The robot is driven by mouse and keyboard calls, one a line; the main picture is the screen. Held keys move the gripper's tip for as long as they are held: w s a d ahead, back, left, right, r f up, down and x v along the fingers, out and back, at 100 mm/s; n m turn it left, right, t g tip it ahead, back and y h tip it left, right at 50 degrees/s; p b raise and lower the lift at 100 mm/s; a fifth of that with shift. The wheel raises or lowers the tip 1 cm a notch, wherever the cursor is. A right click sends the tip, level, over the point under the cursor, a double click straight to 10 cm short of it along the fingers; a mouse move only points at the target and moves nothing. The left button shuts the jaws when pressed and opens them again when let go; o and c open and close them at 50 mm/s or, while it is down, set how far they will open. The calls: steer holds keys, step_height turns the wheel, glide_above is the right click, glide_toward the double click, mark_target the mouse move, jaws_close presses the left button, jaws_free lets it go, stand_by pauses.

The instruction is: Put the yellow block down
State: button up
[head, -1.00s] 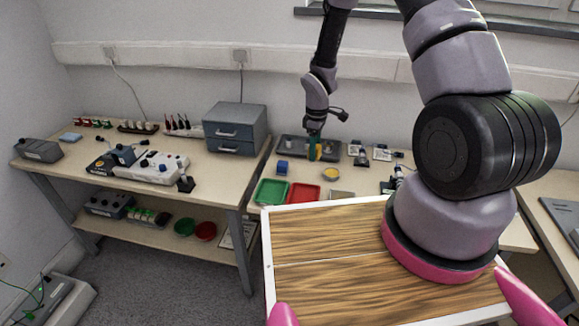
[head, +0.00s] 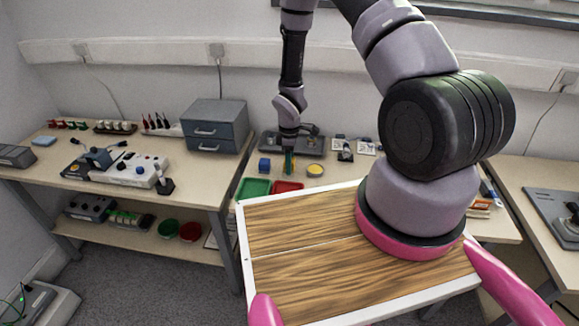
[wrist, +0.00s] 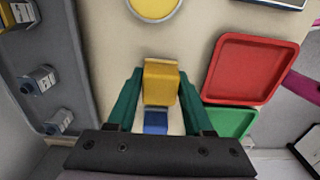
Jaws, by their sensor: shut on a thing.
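The yellow block (wrist: 160,82) sits between the green fingers of my gripper (wrist: 160,76) in the wrist view. My gripper is shut on it. The fingers hide most of the yellow block there. I cannot tell whether its underside touches the worktop.
A green tray (head: 254,187) and a red tray (head: 287,187) lie in front of my gripper. A grey tray (wrist: 75,60) with small parts lies behind it.

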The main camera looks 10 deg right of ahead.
steer(key=shift+f, duration=0.65)
steer(key=shift+f, duration=0.1)
steer(key=o, duration=1.2)
step_height(320, 180, up, 12)
steer(key=shift+r, duration=0.2)
